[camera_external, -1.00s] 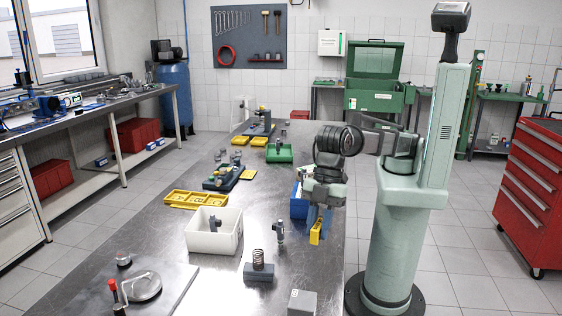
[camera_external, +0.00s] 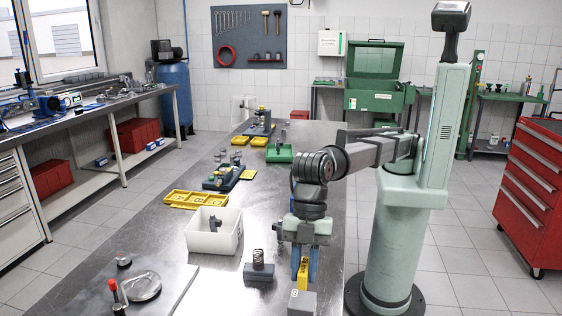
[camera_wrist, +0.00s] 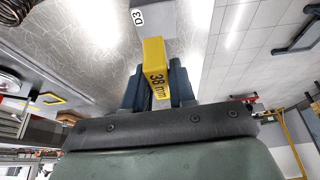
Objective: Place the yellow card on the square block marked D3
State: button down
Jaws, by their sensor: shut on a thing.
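The yellow card (camera_external: 302,273) is held upright in my gripper (camera_external: 305,268). In the wrist view the yellow card (camera_wrist: 155,68) carries the marking "38 mm" and sits between the two blue-grey fingers of my gripper (camera_wrist: 158,85). The square grey block (camera_external: 301,303) stands at the near right edge of the table, just below the card. The wrist view shows its label D3 on the block (camera_wrist: 150,17). The card's lower end overlaps the block in both views; I cannot tell whether they touch.
A spring on a grey block (camera_external: 258,272) stands just left of my gripper. A white bin (camera_external: 191,238) with a part in it is further left. Yellow trays (camera_external: 170,199) lie beyond. A plate with a round part (camera_external: 185,286) is at near left. Bare table lies between.

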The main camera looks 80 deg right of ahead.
aim_at(303, 299)
jog(key=shift+f, duration=2.65)
jog(key=shift+f, duration=0.15)
jog(key=c, duration=0.9)
grip_release()
jog(key=v, duration=1.2)
